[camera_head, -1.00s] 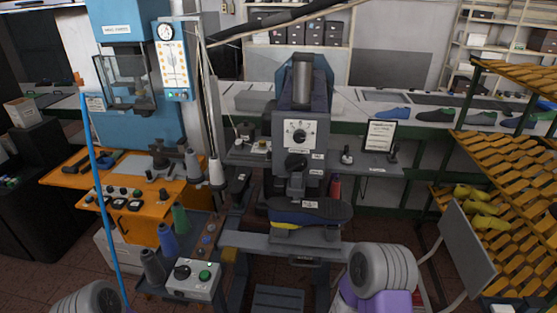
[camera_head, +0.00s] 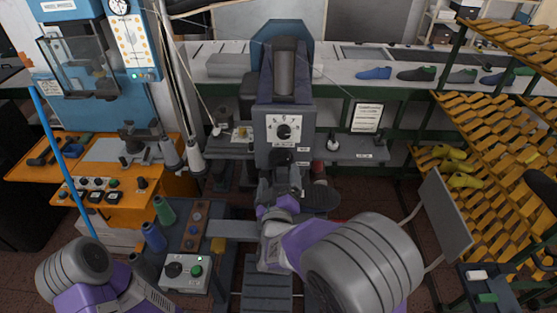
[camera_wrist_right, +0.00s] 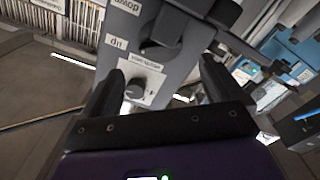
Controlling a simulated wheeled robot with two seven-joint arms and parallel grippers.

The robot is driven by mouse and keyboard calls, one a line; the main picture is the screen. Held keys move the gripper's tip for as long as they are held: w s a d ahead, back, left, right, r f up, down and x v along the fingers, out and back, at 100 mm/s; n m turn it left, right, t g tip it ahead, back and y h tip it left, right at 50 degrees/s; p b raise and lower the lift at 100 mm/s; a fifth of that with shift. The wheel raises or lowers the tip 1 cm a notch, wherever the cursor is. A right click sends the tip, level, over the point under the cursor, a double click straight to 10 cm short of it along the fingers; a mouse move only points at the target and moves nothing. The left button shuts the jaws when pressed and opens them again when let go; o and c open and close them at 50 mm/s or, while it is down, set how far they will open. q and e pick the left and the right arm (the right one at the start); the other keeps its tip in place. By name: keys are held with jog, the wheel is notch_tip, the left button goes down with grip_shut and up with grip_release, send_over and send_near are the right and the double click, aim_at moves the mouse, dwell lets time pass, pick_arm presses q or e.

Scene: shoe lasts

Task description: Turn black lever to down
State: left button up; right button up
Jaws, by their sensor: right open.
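Below the dial is a black lever (camera_head: 281,157) beside small white labels. My right gripper (camera_head: 277,198) is just below and in front of the lever, partly hidden by my purple wrist. In the right wrist view my right gripper (camera_wrist_right: 160,85) is open, with the machine's labelled grey panel (camera_wrist_right: 177,62) beyond its fingers and nothing held. The lever's exact setting is hard to read. My left forearm shows at lower left, but its gripper is out of view.
A control box (camera_head: 187,272) with a green button stands left of my right arm. An orange bench (camera_head: 125,205) is at left, and yellow racks (camera_head: 490,190) are at right.

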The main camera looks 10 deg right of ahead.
aim_at(280, 162)
jog(key=x, duration=0.6)
jog(key=shift+f, duration=0.15)
jog(key=shift+c, duration=0.4)
jog(key=c, duration=1)
